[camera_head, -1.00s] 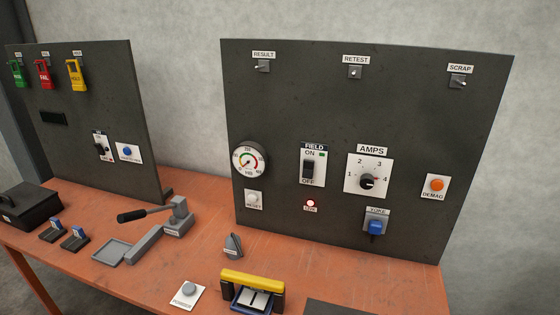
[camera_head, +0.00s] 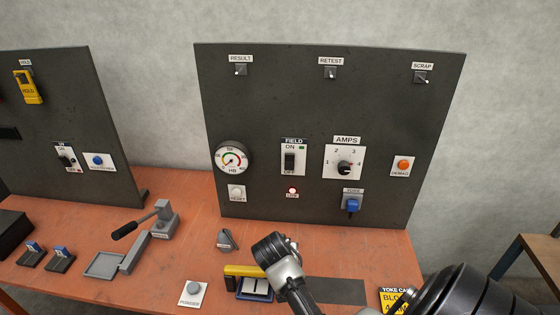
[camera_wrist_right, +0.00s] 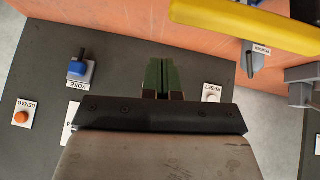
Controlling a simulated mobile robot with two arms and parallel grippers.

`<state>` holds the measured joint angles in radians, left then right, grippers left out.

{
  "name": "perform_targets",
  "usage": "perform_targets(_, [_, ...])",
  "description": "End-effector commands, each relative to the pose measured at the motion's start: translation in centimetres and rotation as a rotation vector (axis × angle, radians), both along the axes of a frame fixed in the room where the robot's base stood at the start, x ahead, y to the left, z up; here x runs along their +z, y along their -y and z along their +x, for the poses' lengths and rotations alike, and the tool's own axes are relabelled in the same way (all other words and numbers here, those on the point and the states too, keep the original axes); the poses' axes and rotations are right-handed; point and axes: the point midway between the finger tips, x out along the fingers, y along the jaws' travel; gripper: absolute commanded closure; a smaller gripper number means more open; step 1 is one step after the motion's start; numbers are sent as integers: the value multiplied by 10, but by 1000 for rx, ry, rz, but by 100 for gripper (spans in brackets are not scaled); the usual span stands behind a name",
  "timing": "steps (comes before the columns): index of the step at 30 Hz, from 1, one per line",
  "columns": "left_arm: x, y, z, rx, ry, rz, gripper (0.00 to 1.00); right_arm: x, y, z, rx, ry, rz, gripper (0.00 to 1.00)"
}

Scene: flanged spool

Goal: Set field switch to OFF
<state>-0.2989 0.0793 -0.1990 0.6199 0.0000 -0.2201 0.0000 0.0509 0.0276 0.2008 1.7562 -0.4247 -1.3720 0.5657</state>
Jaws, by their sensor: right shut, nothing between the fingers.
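The field switch (camera_head: 290,161) is a dark rocker on a white plate, marked ON above and OFF below, on the tall dark board in the head view. A small green lamp shows at the plate's upper right. I cannot clearly tell which way the rocker is tipped. In the right wrist view my right gripper (camera_wrist_right: 165,76) has its green fingers together, empty, in front of the board. The switch does not show there; the gripper body covers part of the board. The head view shows my right arm, but not its fingertips clearly. My left gripper is out of view.
The AMPS dial (camera_head: 343,166) is right of the switch, the gauge (camera_head: 232,160) left. Below are the RESET button (camera_head: 237,193), a lit red lamp (camera_head: 292,190) and the blue YOKE knob (camera_head: 352,204). A yellow-topped yoke (camera_head: 245,271) stands on the orange bench (camera_head: 190,235).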

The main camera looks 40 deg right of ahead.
Motion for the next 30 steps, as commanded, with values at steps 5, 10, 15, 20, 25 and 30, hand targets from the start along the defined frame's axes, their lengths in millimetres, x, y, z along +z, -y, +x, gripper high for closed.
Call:
perform_targets(5, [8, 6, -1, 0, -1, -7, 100, 58, 48, 45, -357, 158, 13, 100])
perform_targets(10, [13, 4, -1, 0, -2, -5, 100, 108, 78, 74, -680, 292, 55, 100])
perform_targets(15, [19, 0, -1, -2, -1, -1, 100, 157, 95, 97, -975, 409, 121, 100])
perform_targets(20, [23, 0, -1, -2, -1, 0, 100, 196, 98, 114, -1192, 488, 182, 100])
perform_targets(25, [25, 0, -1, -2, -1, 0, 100, 222, 96, 125, -1327, 532, 223, 100])
perform_targets(30, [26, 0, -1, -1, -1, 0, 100, 232, 95, 128, -1374, 548, 236, 100])
